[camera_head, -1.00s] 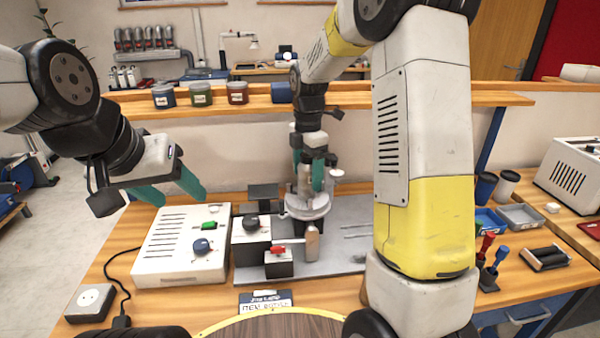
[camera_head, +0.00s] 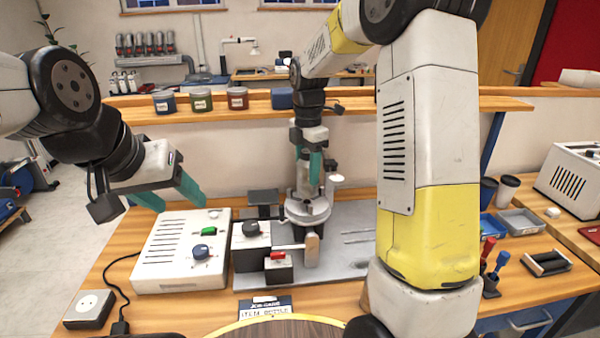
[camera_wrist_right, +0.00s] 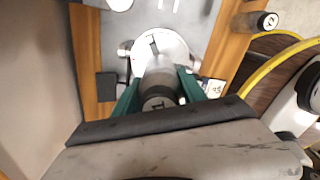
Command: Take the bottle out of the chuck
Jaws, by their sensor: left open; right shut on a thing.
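The bottle (camera_head: 304,178) is a grey cylinder standing upright at the chuck (camera_head: 308,211), a pale round fixture on the grey machine plate. My right gripper (camera_head: 309,166) is shut on the bottle from above, teal fingers on either side. In the right wrist view the bottle (camera_wrist_right: 158,82) sits between the fingers of the right gripper (camera_wrist_right: 160,92), in front of the chuck's pale disc (camera_wrist_right: 172,46). I cannot tell whether the bottle's lower end is clear of the chuck. My left gripper (camera_head: 172,201) is open and empty above the white control box (camera_head: 180,250).
A black knob unit (camera_head: 250,240) and a red-button box (camera_head: 278,266) stand left of and before the chuck. A job card (camera_head: 265,306) lies at the front. Trays (camera_head: 520,221) and a tool holder (camera_head: 491,282) are on the right. A shelf (camera_head: 350,102) runs behind.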

